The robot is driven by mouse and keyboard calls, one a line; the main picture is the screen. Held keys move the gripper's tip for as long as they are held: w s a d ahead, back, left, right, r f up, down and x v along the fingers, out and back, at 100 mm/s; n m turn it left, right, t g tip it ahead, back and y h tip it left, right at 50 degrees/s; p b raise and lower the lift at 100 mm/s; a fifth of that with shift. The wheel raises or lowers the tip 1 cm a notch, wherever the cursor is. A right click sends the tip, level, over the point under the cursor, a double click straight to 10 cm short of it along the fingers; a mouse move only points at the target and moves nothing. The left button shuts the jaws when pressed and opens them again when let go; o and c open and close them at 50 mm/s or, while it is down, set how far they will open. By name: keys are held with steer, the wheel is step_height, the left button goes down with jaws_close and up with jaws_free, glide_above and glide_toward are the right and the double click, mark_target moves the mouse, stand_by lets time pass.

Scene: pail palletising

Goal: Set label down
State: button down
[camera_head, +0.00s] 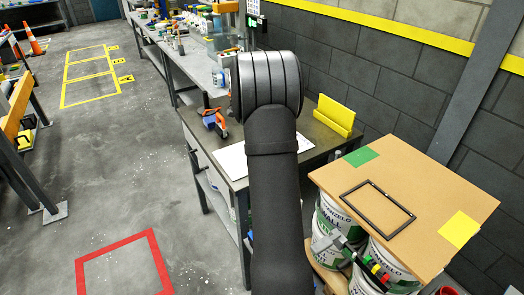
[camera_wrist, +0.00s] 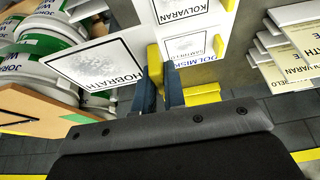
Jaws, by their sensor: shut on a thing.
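The label is held tilted, off to the left of the fingers. In the head view my arm hides the gripper and the held label. A cardboard-brown board (camera_head: 342,181) lies on top of pails at the right, with a thin black rectangular frame (camera_head: 405,222) on it. A green patch (camera_head: 361,156) and a yellow patch (camera_head: 460,229) mark two of its corners.
White pails (camera_head: 343,222) stand under the board. A workbench (camera_head: 220,134) behind my arm holds white sheets, an orange-and-blue tool (camera_head: 215,122) and a yellow holder (camera_head: 336,115). More labels (camera_wrist: 195,45) show beyond the fingers. A grey block wall stands behind; the left floor is largely clear.

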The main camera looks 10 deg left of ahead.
glide_toward(233, 150)
steer(key=shift+w+d+f, duration=0.45)
steer(key=shift+w+d, duration=0.15)
steer(key=shift+d, duration=0.1)
steer(key=shift+f, duration=2.05)
steer(key=shift+f, duration=0.2)
steer(key=c, duration=1.5)
jaws_free()
steer(key=shift+r, duration=0.15)
steer(key=v, duration=1.2)
